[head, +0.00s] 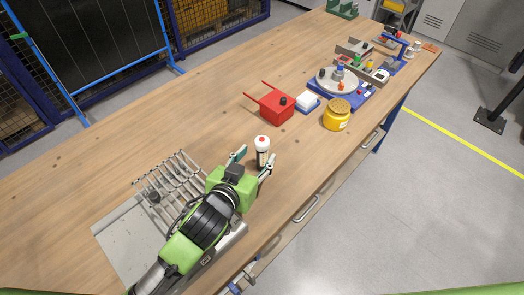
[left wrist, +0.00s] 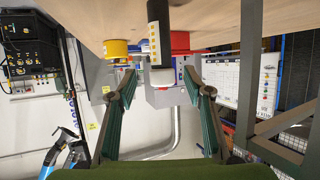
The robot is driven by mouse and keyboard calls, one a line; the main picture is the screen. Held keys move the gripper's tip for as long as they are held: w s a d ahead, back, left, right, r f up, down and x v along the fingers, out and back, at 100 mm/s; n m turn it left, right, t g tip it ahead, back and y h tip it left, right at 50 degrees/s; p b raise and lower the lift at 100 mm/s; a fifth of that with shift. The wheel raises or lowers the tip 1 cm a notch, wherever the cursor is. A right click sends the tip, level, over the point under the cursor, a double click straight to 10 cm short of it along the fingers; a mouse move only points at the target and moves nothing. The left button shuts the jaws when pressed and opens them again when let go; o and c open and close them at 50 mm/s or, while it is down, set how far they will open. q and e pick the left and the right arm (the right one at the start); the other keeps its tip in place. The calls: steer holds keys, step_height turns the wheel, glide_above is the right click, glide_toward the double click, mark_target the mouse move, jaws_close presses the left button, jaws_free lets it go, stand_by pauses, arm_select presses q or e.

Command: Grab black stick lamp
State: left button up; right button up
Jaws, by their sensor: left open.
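An upright stick-shaped thing, which I take to be the stick lamp (head: 262,151), stands on the wooden bench just beyond my left gripper. It has a dark body with a pale face and a white cap with a red spot. In the left wrist view, which is upside down, the lamp (left wrist: 158,30) has a black side and a yellow panel, and shows between and beyond the fingers. My left gripper (head: 254,163) is open, one finger to each side of the lamp's near side; its fingers also frame the left wrist view (left wrist: 164,82). My right gripper is not in view.
A wire rack (head: 172,172) on a grey plate (head: 122,238) is beside my left arm. Beyond the lamp are a red box (head: 276,109), a blue and white box (head: 307,102), a yellow jar (head: 337,117) and a rotary jig (head: 343,84). The bench's left side is clear.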

mark_target(259, 150)
arm_select(q)
steer(key=shift+w+d+f, duration=0.1)
steer(key=shift+w+d, duration=0.05)
steer(key=shift+w, duration=0.4)
steer(key=p+x, duration=0.1)
steer(key=x, duration=0.2)
steer(key=shift+w, duration=0.2)
steer(key=shift+w+d+f+p, duration=0.15)
steer(key=shift+w+d+p, duration=0.15)
steer(key=shift+w, duration=0.2)
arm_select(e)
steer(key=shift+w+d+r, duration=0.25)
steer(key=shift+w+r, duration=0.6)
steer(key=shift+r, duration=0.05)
arm_select(q)
jaws_close()
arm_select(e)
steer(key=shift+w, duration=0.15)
